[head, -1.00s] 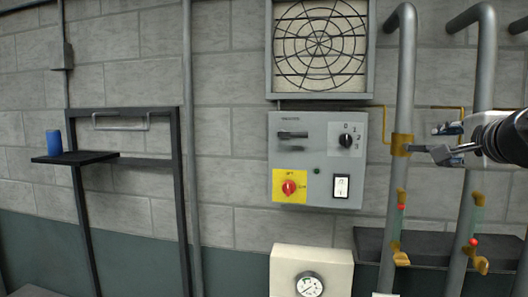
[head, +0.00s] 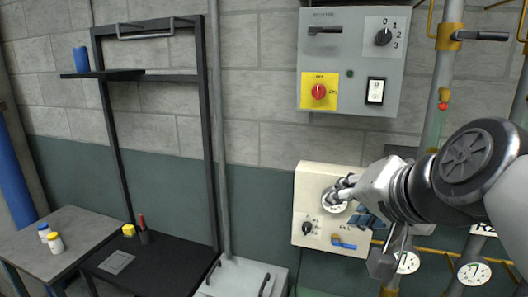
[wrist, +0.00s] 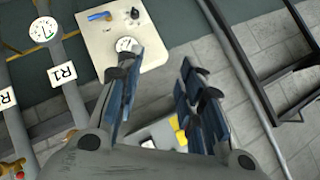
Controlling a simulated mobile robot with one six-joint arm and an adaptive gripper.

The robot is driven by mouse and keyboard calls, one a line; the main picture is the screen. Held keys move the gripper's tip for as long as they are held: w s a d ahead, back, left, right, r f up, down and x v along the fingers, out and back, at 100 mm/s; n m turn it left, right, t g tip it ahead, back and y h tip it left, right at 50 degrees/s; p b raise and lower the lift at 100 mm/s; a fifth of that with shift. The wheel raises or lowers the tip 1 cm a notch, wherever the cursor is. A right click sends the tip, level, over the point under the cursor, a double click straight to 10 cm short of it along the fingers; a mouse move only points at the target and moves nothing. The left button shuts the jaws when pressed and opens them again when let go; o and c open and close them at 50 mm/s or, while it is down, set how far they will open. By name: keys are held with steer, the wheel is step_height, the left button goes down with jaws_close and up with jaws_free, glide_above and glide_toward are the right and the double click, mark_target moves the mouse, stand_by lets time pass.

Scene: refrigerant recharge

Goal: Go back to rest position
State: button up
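My gripper (wrist: 160,95) is open, its two blue-padded fingers spread apart with nothing between them in the wrist view. In the head view my gripper (head: 352,200) is in front of the cream gauge panel (head: 305,205). The arm and gripper cover the panel's upper right part and some of its gauge. The panel also shows in the wrist view (wrist: 98,38), beyond the left finger, with its black knob, blue-handled valve and gauge. I cannot tell whether a fingertip touches the panel.
Grey pipes with gauges (head: 474,272) and R-labels stand at the right. A grey control box (head: 350,95) with a red switch hangs above. A black rack (head: 212,150), a dark bench (head: 165,268) and a grey table (head: 75,235) with small bottles are at the left.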

steer(key=s+f+n+g+b, duration=0.2)
steer(key=s+f, duration=0.4)
steer(key=f, duration=0.3)
steer(key=s+f+n+g+h+b, duration=0.1)
steer(key=s+f+n+g+b, duration=0.1)
steer(key=s+f, duration=0.4)
steer(key=s+f+n+g+b, duration=0.2)
steer(key=s+f, duration=0.4)
steer(key=f, duration=0.8)
steer(key=shift+a+f+n+h+b, duration=0.25)
steer(key=shift+n+b, duration=0.35)
steer(key=shift+b, duration=0.35)
steer(key=shift+o, duration=0.5)
steer(key=shift+w+a, duration=0.1)
